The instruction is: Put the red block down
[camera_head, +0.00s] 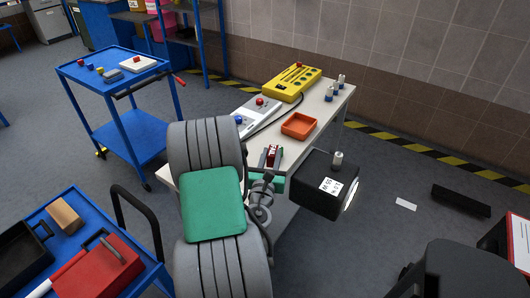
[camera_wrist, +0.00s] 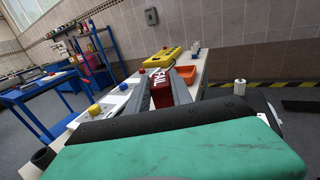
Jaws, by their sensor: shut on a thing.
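My gripper (camera_head: 270,156) is shut on the red block (camera_head: 273,152) above the near part of the white table (camera_head: 331,106). In the wrist view the red block (camera_wrist: 168,90) sits between the two grey fingers and shows white lettering. I cannot tell whether the block touches the tabletop. An orange tray (camera_head: 299,125) lies on the table just beyond the gripper, and it looks empty in the head view. The tray also shows in the wrist view (camera_wrist: 187,73), behind the block and to its right.
A yellow control box (camera_head: 291,83) and a white box with buttons (camera_head: 257,113) stand along the table's left side. Small metal cylinders (camera_head: 335,88) stand at the far right corner. A blue trolley (camera_head: 112,95) is at the left, and another with a red toolbox (camera_head: 98,270) is near.

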